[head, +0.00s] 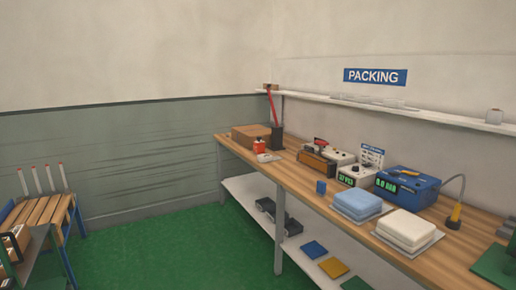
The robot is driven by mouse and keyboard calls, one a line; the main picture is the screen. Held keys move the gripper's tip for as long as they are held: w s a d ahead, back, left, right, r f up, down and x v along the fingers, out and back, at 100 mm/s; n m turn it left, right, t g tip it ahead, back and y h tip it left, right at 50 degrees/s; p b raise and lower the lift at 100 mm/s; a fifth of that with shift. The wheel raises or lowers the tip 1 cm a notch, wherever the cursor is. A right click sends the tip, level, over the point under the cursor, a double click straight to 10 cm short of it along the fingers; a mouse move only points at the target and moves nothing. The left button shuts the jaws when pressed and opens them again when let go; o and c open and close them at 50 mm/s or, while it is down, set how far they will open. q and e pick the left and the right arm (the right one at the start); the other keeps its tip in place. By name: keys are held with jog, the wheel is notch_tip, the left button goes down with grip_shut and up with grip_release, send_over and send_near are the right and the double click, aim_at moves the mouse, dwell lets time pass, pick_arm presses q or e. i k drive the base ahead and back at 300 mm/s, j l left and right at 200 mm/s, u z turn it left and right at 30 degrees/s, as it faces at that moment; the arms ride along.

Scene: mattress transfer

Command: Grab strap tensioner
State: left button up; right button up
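No strap tensioner can be told for certain at this distance. A dark grey, tool-like object (265,208) lies on the white lower shelf under the packing bench, partly behind a bench leg. On the bench (300,176), a brown and red device (318,151) sits near the back. A black holder (277,138) with a long red handle rising from it stands to its left. Neither of my grippers shows in the head view.
Folded blue (358,203) and white (409,228) stacks lie along the bench front, with a blue device (407,187) behind. Flat coloured pieces lie on the lower shelf (310,265). A slatted wooden rack (42,211) stands at left. The green floor (180,255) between is clear.

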aim_at(259, 147)
jog(key=u, duration=0.55)
jog(key=i, duration=6.75)
jog(key=z, duration=0.75)
